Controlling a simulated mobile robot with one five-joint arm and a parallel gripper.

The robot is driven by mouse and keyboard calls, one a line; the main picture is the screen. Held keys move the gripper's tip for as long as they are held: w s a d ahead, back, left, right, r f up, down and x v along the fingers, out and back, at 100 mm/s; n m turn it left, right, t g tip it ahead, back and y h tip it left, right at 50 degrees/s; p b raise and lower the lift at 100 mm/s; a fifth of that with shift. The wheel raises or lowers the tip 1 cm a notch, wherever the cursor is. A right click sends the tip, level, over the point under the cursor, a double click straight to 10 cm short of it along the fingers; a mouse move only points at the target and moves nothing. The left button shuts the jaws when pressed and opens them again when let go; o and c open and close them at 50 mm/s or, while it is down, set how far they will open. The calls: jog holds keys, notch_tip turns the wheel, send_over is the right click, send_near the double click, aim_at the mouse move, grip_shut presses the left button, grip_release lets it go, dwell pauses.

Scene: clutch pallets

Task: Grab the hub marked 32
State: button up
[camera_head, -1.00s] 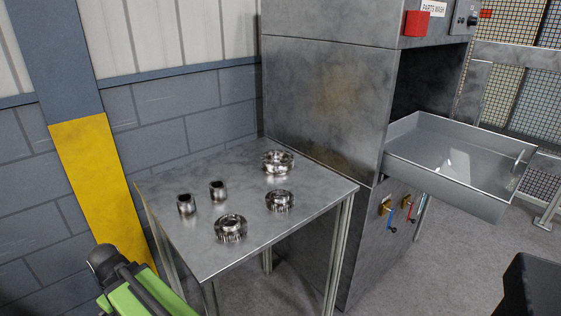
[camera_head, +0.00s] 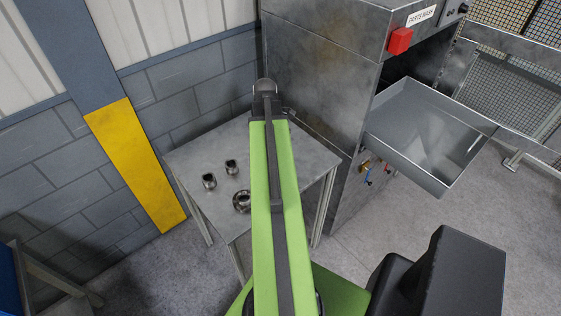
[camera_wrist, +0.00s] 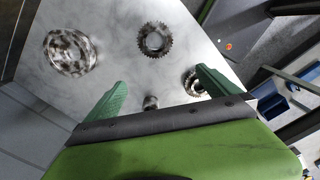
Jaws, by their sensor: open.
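Several metal parts stand on a steel table (camera_head: 200,150). Two are small hollow cylinders, the left one (camera_head: 209,181) and the right one (camera_head: 231,167); a toothed ring (camera_head: 241,202) is partly behind my arm. I can read no 32 on any part. A small metal part (camera_wrist: 151,102) shows between the fingers, partly hidden by the gripper body. In the head view my arm hides the table's right part.
A grey parts washer cabinet (camera_head: 320,90) stands behind and right of the table, with a shallow metal tray (camera_head: 425,130) jutting out. A block wall (camera_head: 185,100) and a yellow-painted post (camera_head: 135,165) border the left side. The floor (camera_head: 345,255) right of the table is partly clear.

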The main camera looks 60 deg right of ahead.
jog(key=s+d+r, duration=0.1)
jog(key=s+d, duration=0.2)
jog(key=s, duration=0.1)
jog(key=shift+n, duration=0.4)
jog(key=f+b, duration=1.2)
jog(key=shift+w+a+f, duration=0.1)
jog(key=shift+w+a, duration=0.05)
jog(key=shift+w, duration=0.1)
notch_tip(320, 180, down, 5)
jog(key=b, duration=0.5)
jog(key=shift+w+f, duration=0.1)
jog(key=shift+w, duration=0.05)
jog(key=c, duration=2)
